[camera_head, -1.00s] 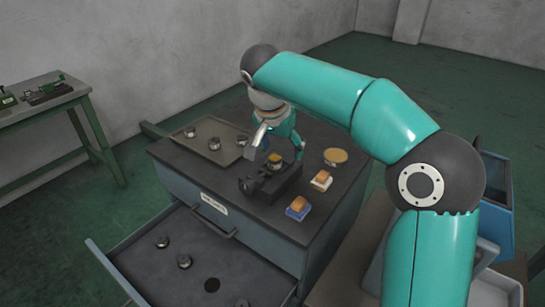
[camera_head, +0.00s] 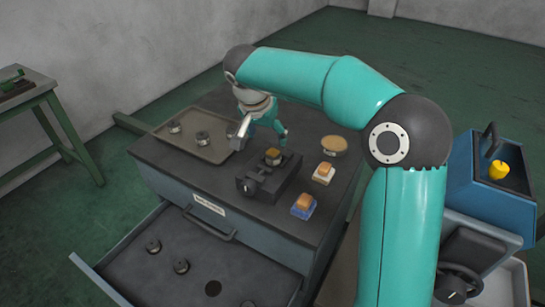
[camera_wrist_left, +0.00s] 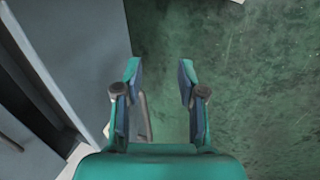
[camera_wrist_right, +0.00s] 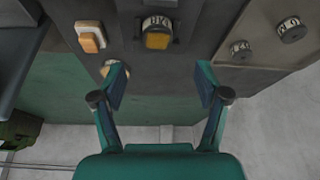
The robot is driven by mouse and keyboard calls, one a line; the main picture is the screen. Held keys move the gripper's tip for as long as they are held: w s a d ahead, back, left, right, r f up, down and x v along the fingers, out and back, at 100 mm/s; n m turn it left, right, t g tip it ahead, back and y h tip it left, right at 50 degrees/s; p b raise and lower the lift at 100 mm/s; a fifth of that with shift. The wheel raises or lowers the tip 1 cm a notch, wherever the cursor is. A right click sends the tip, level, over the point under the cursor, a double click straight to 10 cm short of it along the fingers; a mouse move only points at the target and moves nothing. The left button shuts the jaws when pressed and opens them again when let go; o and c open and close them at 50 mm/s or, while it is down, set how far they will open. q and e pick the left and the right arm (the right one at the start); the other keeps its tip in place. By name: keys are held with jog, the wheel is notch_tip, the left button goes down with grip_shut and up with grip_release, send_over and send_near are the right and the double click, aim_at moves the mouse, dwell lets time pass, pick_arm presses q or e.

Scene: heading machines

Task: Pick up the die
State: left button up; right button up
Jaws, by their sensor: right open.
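Two round metal dies stand on the tray (camera_head: 183,150) at the back left of the cabinet top: one at the left (camera_head: 175,127) and one nearer its middle (camera_head: 203,138). Both also show at the upper right of the right wrist view, a nearer die (camera_wrist_right: 241,52) and a farther die (camera_wrist_right: 291,29). A round piece with a yellow top (camera_head: 273,156) sits in the dark block fixture (camera_head: 255,185). I cannot tell which piece is the task's die. My right gripper (camera_head: 262,133) is open and empty, above and behind the fixture. My left gripper (camera_wrist_left: 159,82) is open and empty above the green floor.
The open drawer (camera_head: 155,285) in front holds several round metal pieces. Two orange-topped blocks, on blue (camera_head: 303,206) and white (camera_head: 323,174) bases, and a round tan-topped piece (camera_head: 333,145) stand right of the fixture. A blue bin (camera_head: 490,190) is at the right.

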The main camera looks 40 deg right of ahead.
aim_at(272, 153)
jog(key=x, duration=0.3)
jog(key=shift+s+d+f, duration=0.1)
jog(key=shift+d+f, duration=0.05)
jog(key=shift+a+p+x, duration=0.1)
jog(key=shift+p+x, duration=0.25)
jog(key=shift+x, duration=1)
jog(key=shift+a+p+x, duration=0.15)
jog(key=shift+p+x, duration=0.15)
jog(key=shift+x, duration=1.1)
jog(key=shift+s, duration=0.1)
grip_shut()
